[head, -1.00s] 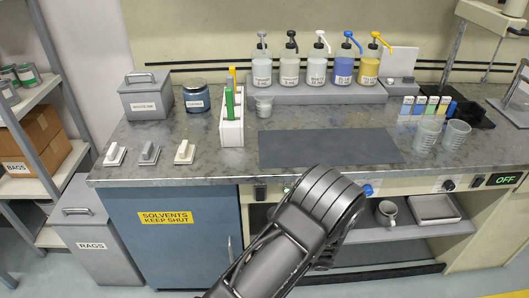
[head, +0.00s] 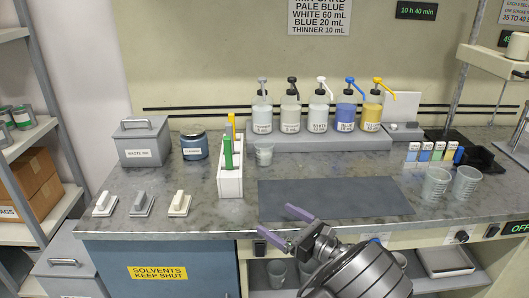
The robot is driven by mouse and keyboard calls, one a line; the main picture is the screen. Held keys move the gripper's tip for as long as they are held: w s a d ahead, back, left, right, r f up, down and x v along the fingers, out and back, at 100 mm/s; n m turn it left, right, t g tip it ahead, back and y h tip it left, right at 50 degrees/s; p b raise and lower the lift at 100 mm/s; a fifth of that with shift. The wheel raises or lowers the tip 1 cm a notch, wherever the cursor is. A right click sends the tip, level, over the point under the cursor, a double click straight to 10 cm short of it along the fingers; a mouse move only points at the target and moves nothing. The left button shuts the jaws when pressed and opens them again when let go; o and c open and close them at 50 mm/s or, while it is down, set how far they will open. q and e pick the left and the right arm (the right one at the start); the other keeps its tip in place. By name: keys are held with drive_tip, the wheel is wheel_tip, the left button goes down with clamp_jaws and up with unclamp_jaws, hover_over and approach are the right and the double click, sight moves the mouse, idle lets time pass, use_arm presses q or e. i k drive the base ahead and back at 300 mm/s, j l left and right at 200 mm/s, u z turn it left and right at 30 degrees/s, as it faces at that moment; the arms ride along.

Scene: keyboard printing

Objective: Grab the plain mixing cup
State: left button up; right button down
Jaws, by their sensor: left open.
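Two clear, ribbed cups stand side by side on the right of the counter in the head view, a left cup (head: 435,185) and a right cup (head: 466,182). A smaller clear cup (head: 264,154) stands near the white rack. I cannot tell which cup is the plain mixing cup. My left gripper (head: 285,227) is open and empty, with its purple fingers apart at the counter's front edge, near the dark mat. It is well left of the cup pair. My right gripper is not in view.
A dark mat (head: 335,200) lies bare on the counter. Pump bottles (head: 320,110) stand on a ledge behind it. A white rack (head: 230,180) holds coloured sticks at left. Small colour-labelled bottles (head: 424,153) stand behind the cup pair. Cups also sit on the shelf below.

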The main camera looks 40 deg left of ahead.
sight(264, 153)
drive_tip(key=i+j, duration=0.9)
